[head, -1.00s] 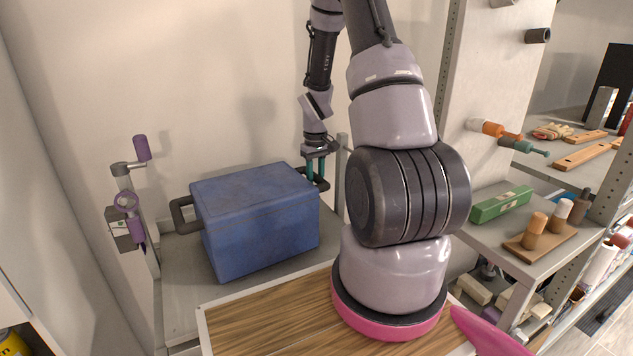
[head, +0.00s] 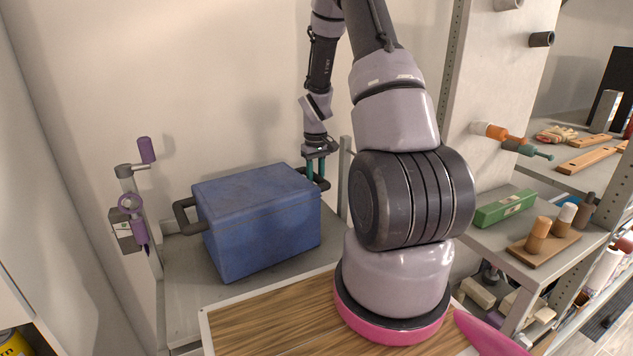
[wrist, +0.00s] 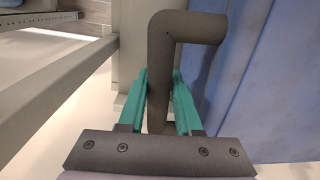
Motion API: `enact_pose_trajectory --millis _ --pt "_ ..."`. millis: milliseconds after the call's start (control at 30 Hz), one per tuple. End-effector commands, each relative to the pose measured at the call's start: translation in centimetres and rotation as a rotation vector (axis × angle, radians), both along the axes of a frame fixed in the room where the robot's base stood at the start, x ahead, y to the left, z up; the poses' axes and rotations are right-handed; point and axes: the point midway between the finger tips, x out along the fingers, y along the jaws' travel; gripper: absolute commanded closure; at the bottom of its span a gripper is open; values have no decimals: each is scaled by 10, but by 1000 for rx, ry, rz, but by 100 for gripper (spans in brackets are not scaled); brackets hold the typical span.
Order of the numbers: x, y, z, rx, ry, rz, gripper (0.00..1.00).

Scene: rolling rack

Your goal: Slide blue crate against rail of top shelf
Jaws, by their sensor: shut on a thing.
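The blue crate (head: 262,222) stands upright on the grey top shelf (head: 185,290) of the rolling rack in the head view. It has a dark handle on each side. My gripper (head: 316,172) comes down from above on the crate's right side, with its teal fingers shut on the right handle. In the wrist view, my gripper (wrist: 160,100) has its teal fingers on both sides of the dark handle (wrist: 165,65), with the blue crate (wrist: 268,80) to the right. The shelf rail (wrist: 65,95) runs at the left of the wrist view. In the head view my arm hides part of the shelf's right side.
A rack post with purple-handled clamps (head: 130,205) stands left of the crate. A plain wall is behind it. A wooden board (head: 275,320) lies in front, below my arm.

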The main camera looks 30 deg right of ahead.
Motion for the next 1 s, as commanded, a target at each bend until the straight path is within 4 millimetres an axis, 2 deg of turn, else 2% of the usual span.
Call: enact_pose_trajectory --millis 600,1000 --pt "15 0 2 -1 -5 -4 100" --pt "17 0 2 -1 -5 -4 100"
